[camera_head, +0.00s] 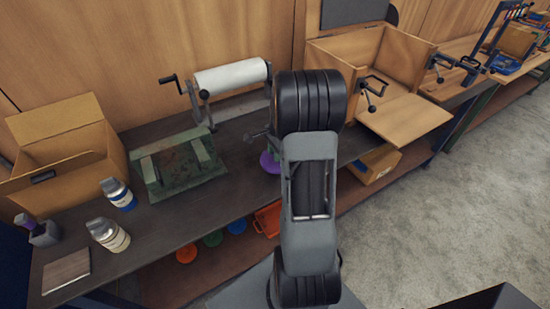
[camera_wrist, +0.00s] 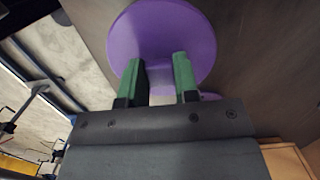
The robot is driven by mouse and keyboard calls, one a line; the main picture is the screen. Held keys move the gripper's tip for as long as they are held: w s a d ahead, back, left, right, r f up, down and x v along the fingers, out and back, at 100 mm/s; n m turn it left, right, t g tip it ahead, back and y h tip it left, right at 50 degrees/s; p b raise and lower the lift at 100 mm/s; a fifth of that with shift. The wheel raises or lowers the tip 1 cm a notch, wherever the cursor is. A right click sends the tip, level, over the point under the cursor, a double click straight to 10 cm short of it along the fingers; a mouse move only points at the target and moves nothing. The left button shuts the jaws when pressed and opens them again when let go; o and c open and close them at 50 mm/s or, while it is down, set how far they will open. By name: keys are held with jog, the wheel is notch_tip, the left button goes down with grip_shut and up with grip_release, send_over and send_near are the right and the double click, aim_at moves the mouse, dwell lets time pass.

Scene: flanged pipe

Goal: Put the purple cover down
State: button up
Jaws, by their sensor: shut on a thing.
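The purple cover (camera_wrist: 165,22) is a round disc in the wrist view, just beyond my gripper's green fingertips. My gripper (camera_wrist: 160,78) is shut on the cover, apparently on a part of it between the fingers that is mostly hidden. In the head view only the left edge of the purple cover (camera_head: 269,162) shows beside my arm, near the bench top. My arm hides the rest of it and my gripper there. I cannot tell whether the cover touches the bench top.
On the dark bench (camera_head: 170,215) stand a green block-like fixture (camera_head: 180,165), a paper roll on a cranked stand (camera_head: 230,77), two bottles and an open cardboard box (camera_head: 70,150). A wooden box (camera_head: 385,60) is at the right. Coloured discs and an orange tray (camera_head: 268,218) lie on the lower shelf.

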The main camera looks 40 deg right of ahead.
jog(key=shift+w+a+f, duration=0.1)
jog(key=shift+w+f, duration=0.1)
jog(key=shift+f, duration=0.1)
jog(key=shift+w+f, duration=0.1)
jog(key=shift+f, duration=1.5)
jog(key=shift+f, duration=0.2)
jog(key=o, duration=0.9)
jog(key=shift+r, duration=0.1)
